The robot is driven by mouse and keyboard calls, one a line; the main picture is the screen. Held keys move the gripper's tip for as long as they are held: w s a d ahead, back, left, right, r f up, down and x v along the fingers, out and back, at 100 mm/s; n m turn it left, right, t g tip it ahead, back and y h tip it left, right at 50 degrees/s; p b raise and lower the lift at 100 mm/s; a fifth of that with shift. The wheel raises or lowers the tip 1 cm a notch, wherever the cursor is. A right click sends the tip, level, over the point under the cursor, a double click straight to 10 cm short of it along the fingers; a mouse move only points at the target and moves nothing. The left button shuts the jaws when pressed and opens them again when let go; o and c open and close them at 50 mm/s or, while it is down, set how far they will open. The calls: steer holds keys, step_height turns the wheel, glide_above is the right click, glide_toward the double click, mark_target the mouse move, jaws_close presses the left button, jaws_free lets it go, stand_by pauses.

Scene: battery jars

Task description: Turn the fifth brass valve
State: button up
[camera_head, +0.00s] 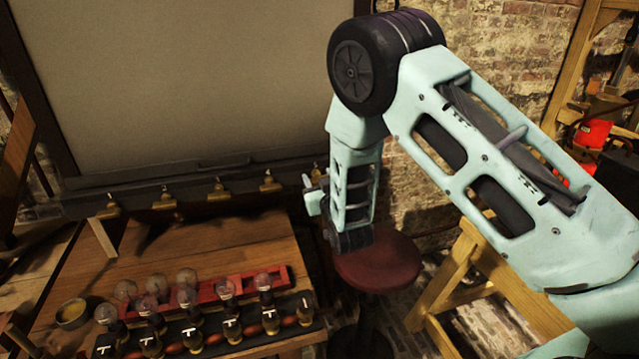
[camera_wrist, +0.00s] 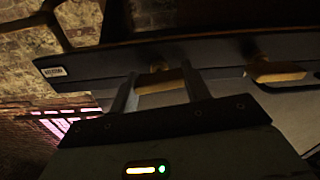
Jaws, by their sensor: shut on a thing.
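Several brass valves hang along a dark rail under a large grey panel in the head view. The fifth brass valve (camera_head: 316,172) is at the rail's right end, beside my gripper (camera_head: 312,196). In the wrist view, the fifth valve's brass handle (camera_wrist: 160,86) lies between the two fingers of my gripper (camera_wrist: 158,92), which is shut on it. The handle looks roughly level along the rail in that view. The neighbouring brass valve (camera_wrist: 278,72) is to the right there, clear of the fingers. In the head view the fingertips are small and partly hidden by my wrist.
A wooden bench (camera_head: 200,250) stands below the rail, with glass jars (camera_head: 185,296) in a dark rack and a red tray (camera_head: 245,280) at its front. A red round stool (camera_head: 378,264) is under my forearm. A wooden frame (camera_head: 455,275) stands right.

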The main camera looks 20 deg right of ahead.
steer(key=n+b, duration=0.2)
steer(key=n, duration=0.1)
steer(key=n+b, duration=0.1)
steer(key=b, duration=0.1)
steer(key=shift+a+f, duration=0.15)
steer(key=shift+f, duration=0.1)
steer(key=n+b, duration=0.2)
steer(key=n, duration=0.2)
steer(key=n+b, duration=0.1)
steer(key=n, duration=0.3)
steer(key=shift+a+b, duration=0.1)
steer(key=shift+b, duration=0.3)
steer(key=shift+n, duration=2.2)
steer(key=shift+c, duration=0.2)
steer(key=shift+o, duration=0.2)
steer(key=o, duration=1)
steer(key=shift+c, duration=0.2)
steer(key=shift+s, duration=0.1)
steer(key=s+p, duration=1)
steer(key=s, duration=0.7)
steer(key=shift+s, duration=0.15)
